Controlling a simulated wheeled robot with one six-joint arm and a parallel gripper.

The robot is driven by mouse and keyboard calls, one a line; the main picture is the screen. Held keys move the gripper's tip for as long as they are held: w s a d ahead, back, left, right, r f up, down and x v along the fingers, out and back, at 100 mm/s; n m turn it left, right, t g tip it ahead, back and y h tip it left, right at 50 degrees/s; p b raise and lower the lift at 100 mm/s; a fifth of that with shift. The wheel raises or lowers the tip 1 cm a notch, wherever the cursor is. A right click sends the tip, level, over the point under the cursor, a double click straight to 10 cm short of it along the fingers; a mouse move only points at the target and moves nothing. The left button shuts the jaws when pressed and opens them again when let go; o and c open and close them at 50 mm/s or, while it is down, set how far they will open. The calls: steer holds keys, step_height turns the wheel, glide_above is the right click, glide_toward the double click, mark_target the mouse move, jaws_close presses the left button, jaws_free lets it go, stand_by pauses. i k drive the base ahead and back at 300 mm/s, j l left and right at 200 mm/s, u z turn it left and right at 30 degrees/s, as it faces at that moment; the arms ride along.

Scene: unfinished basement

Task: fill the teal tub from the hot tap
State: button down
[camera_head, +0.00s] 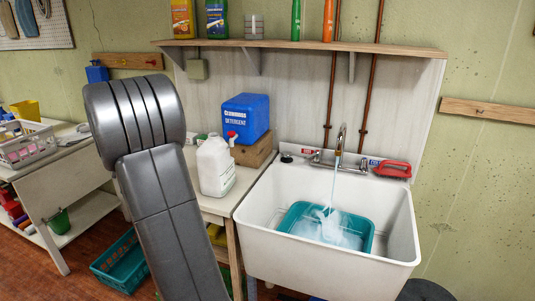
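The teal tub (296,216) sits inside the white laundry sink (262,226), under the tap (340,140). A stream of water (333,188) runs from the spout into the tub, and pale, frothy water shows in it. A small red label (307,151) is left of the spout, beside a metal tap handle (315,156). A blue label (375,162) is on the right. The label text is too small to read surely, and I cannot tell which handle is turned. My grey arm rises at the left; my gripper is not in view.
A red-handled object (393,169) lies on the sink's back right ledge. A white jug (215,168) and blue detergent box (246,117) stand on the bench left of the sink. A shelf (300,46) with bottles hangs above. A teal basket (118,264) is on the floor.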

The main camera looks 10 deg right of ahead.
mark_target(317, 153)
steer(key=z, duration=0.5)
steer(key=i+z, duration=0.15)
steer(key=z, duration=0.3)
steer(key=i+z, duration=0.1)
steer(key=z, duration=0.4)
steer(key=i+j, duration=0.2)
steer(key=i, duration=0.2)
steer(key=i+j, duration=0.2)
steer(key=i, duration=0.15)
steer(key=z, duration=0.05)
